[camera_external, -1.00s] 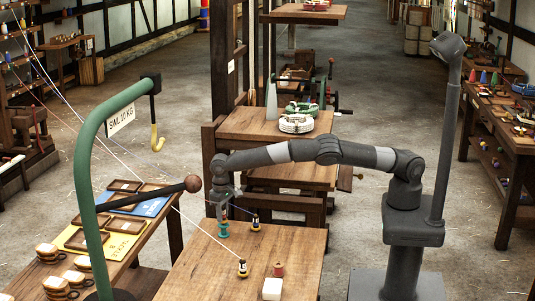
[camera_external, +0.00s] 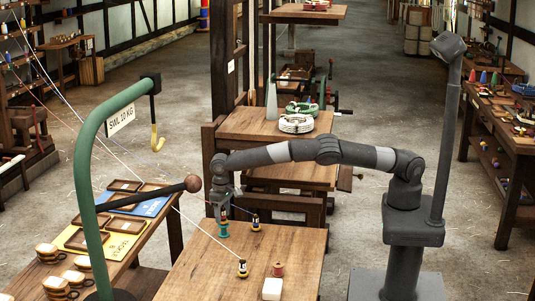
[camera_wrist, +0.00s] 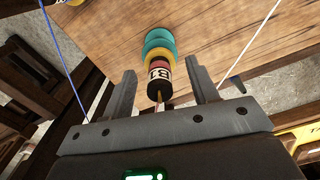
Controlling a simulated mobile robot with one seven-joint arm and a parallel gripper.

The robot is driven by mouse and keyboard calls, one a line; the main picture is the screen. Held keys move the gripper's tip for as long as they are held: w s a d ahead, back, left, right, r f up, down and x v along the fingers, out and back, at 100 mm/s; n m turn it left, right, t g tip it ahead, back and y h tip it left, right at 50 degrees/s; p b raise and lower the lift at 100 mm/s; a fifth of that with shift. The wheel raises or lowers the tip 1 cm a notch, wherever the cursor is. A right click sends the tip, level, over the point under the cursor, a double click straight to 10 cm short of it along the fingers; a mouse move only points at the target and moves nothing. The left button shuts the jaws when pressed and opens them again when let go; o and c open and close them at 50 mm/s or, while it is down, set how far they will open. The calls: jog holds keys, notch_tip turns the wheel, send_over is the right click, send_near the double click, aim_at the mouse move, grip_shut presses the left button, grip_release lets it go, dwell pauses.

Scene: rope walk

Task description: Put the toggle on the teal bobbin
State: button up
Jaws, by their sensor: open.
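The teal bobbin (camera_external: 223,232) stands upright at the back left of the front table. In the wrist view its teal rings (camera_wrist: 159,43) show beyond the toggle (camera_wrist: 159,76), which has yellow, red and black bands and a white label with dark marks. The toggle is in line with the bobbin and appears to rest on its end; the exact contact is hard to see. My gripper (camera_wrist: 164,88) is open around the toggle, with a gap on both sides. In the external view my gripper (camera_external: 222,207) is right above the bobbin and partly hides the toggle.
A blue cord (camera_wrist: 66,55) and a white cord (camera_wrist: 250,42) run past my gripper. A green hook stand (camera_external: 90,180) rises at left.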

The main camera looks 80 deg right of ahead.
aim_at(222, 209)
jog(key=shift+r, duration=1.9)
